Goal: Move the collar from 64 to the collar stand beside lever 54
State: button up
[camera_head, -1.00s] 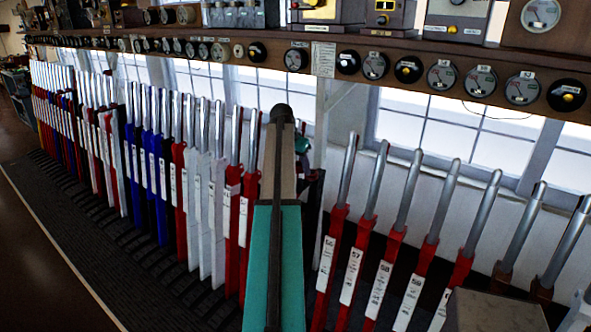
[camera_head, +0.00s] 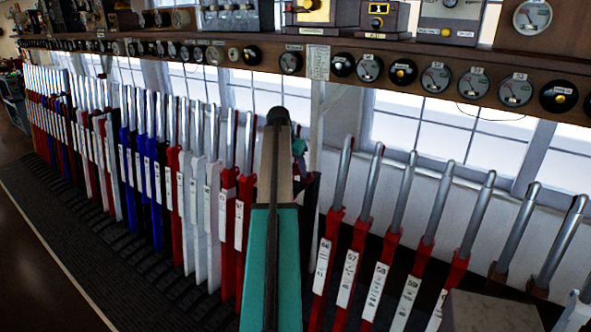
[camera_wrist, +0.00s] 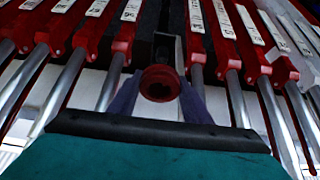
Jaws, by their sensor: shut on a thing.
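A red ring-shaped collar (camera_wrist: 160,83) is in the middle of the wrist view, its round hole facing the camera. My gripper (camera_wrist: 160,98) is shut on it, with one bluish finger on each side. In the head view my arm stands upright in the middle and hides the collar and most of the gripper. Behind the collar in the wrist view is a dark gap between red levers, with a grey block-like part (camera_wrist: 166,45) that may be a stand. I cannot tell which lever is 54, as most number plates are too small or blurred.
Red levers (camera_head: 328,240) with white plates and steel handles stand right of my arm. White levers (camera_head: 198,215) and blue levers (camera_head: 156,185) stand to its left. A shelf of dials (camera_head: 430,72) runs above. Open floor (camera_head: 25,260) lies at the left.

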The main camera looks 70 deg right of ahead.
aim_at(295, 182)
jog(key=shift+f+b, duration=1.45)
jog(key=shift+f, duration=2)
dwell(0.5)
jog(key=o, duration=1.2)
jog(key=shift+r, duration=0.1)
jog(key=shift+p+v, duration=2.05)
jog(key=shift+v, duration=2.4)
jog(key=shift+a+r, duration=0.1)
jog(key=shift+r, duration=0.05)
